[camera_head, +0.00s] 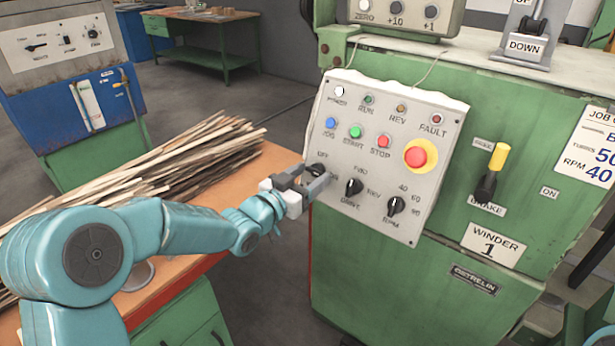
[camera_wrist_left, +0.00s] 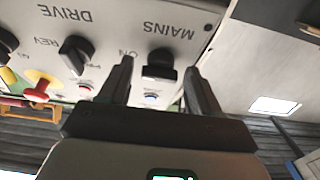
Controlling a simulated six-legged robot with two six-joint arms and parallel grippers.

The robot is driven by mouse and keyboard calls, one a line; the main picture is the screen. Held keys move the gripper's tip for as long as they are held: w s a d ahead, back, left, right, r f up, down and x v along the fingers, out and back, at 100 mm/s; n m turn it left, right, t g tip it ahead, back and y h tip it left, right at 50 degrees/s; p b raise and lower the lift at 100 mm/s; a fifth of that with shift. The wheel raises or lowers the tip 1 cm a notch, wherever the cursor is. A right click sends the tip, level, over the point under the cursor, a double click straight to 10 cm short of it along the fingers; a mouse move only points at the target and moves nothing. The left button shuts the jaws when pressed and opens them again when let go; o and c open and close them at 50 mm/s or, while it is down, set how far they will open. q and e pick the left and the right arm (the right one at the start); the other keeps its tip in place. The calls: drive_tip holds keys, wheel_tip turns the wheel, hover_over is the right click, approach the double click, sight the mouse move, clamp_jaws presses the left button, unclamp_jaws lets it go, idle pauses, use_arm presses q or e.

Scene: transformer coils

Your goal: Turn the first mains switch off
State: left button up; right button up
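The mains switch is a black rotary knob (camera_wrist_left: 160,63) under upside-down MAINS lettering in the left wrist view, with an ON label beside it. In the head view this knob (camera_head: 315,169) is at the left edge of the pale control panel (camera_head: 375,115), partly covered by my gripper, with OFF printed above it. My left gripper (camera_head: 313,179) is at the panel. In the wrist view its fingers (camera_wrist_left: 160,72) are apart, one on each side of the knob, with gaps visible. Which mark the knob points to is unclear. My right gripper is not in view.
The panel also carries a DRIVE knob (camera_head: 354,187), an RPM knob (camera_head: 396,205), a red emergency button (camera_head: 420,155) and coloured push buttons. The POWER lamp (camera_head: 339,91) looks white. A brake lever (camera_head: 491,170) stands right. Wooden strips (camera_head: 150,175) lie on a bench left.

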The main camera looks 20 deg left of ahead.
use_arm(q)
drive_tip(key=c, duration=0.8)
drive_tip(key=shift+o, duration=0.2)
